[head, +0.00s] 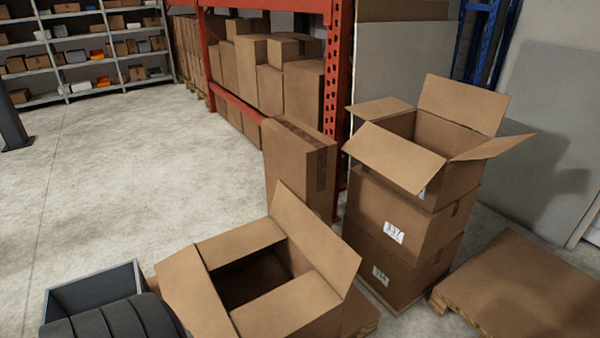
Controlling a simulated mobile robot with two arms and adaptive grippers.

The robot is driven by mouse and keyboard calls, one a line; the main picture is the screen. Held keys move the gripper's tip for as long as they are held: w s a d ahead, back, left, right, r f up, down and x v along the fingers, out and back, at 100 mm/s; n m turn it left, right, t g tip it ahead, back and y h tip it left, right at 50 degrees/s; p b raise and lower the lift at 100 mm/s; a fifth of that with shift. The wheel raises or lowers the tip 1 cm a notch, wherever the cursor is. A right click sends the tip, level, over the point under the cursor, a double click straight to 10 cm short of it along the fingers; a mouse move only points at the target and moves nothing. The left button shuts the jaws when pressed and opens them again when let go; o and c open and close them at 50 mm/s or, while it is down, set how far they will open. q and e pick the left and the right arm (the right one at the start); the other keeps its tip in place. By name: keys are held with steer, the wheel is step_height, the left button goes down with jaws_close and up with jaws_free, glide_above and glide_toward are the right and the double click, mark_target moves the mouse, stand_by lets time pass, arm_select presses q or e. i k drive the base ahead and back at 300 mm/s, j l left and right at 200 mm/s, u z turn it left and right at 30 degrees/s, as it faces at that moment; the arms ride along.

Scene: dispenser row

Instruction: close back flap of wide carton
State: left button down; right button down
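Two open cartons are in view, and I cannot tell for sure which one is the wide carton. The nearer, lower carton (285,306) is at the bottom centre. Its far flap (240,242) and near flap appear folded inward, roughly level, with a dark gap between them. Its left flap (190,290) leans outward and its right flap (318,235) stands up. The other carton (450,186) tops a stack at the right. Its back flap (462,103) stands up, and its other flaps spread outward.
Closed cartons (400,235) support the upper carton. A tall carton (300,170) stands behind the nearer one. A grey bin (95,290) and dark ribbed object (115,322) are at lower left. A pallet (525,285) is at right, an orange rack (337,90) behind. Left floor is clear.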

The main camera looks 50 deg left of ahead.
mark_target(332, 256)
steer(key=i+j, duration=0.1)
steer(key=i, duration=1.1)
steer(key=i+l+u, duration=0.1)
steer(key=i+u, duration=0.2)
steer(key=u, duration=0.2)
steer(key=i+l+u, duration=0.2)
steer(key=u, duration=0.3)
steer(key=i+l, duration=0.05)
